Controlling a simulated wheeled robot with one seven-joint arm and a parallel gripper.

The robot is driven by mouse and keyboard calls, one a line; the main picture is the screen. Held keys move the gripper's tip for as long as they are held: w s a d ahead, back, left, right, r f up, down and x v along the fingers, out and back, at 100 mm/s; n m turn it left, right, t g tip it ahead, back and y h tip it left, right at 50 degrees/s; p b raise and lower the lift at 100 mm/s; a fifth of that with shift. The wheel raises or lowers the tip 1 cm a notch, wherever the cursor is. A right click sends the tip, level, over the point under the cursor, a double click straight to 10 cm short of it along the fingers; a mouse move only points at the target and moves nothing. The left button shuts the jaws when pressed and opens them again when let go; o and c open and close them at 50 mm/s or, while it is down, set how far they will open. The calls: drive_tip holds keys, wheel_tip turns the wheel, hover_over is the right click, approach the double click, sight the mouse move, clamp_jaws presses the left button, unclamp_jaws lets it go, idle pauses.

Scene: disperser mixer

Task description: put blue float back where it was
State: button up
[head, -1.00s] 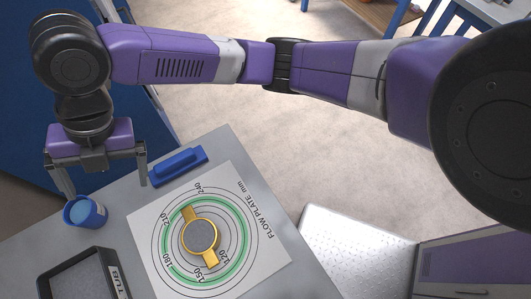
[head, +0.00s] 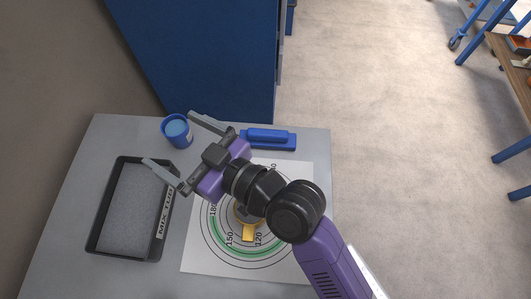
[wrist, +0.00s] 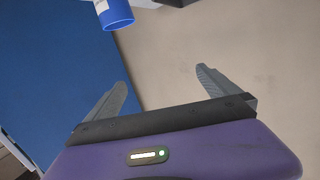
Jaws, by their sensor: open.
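The blue float (head: 268,139) lies flat at the far edge of the grey table, handle up, just beyond the flow plate sheet. My gripper (head: 168,139) is open, its two fingers spread and pointing left in the head view, with nothing held between them. In that view the float is to the right of the gripper and apart from it. In the wrist view my open fingers (wrist: 161,79) have only background between them; the float is not in sight there.
A blue cup (head: 177,130) stands beyond my fingers and also shows in the wrist view (wrist: 115,15). A black mix tub (head: 103,246) is at left. The flow plate sheet (head: 299,201) bears a gold ring piece, partly hidden by my arm. A blue cabinet (head: 190,55) stands behind.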

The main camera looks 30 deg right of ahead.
drive_tip(key=s+d+f+m+h, duration=0.2)
drive_tip(key=s+d, duration=0.2)
drive_tip(key=s, duration=0.1)
drive_tip(key=s+d+f+m+h, duration=0.2)
drive_tip(key=s+d+f, duration=0.1)
drive_tip(key=s, duration=0.2)
drive_tip(key=s+d+f+m+h, duration=0.1)
drive_tip(key=s+d+f+h, duration=0.1)
drive_tip(key=s+d+f, duration=0.1)
drive_tip(key=shift+s+d+m, duration=0.4)
drive_tip(key=shift+s+d, duration=0.45)
drive_tip(key=shift+s, duration=0.25)
drive_tip(key=shift+h, duration=0.8)
drive_tip(key=s+d, duration=0.1)
drive_tip(key=s, duration=0.1)
drive_tip(key=s+d, duration=0.1)
drive_tip(key=s, duration=0.1)
drive_tip(key=s+d, duration=0.2)
drive_tip(key=shift+s+d, duration=0.1)
drive_tip(key=shift+s, duration=0.15)
drive_tip(key=s+d+r+n, duration=0.1)
drive_tip(key=s+d+r, duration=0.1)
drive_tip(key=s, duration=0.3)
drive_tip(key=shift+s+d+r, duration=0.3)
drive_tip(key=shift+s+d, duration=0.1)
drive_tip(key=shift+d, duration=0.4)
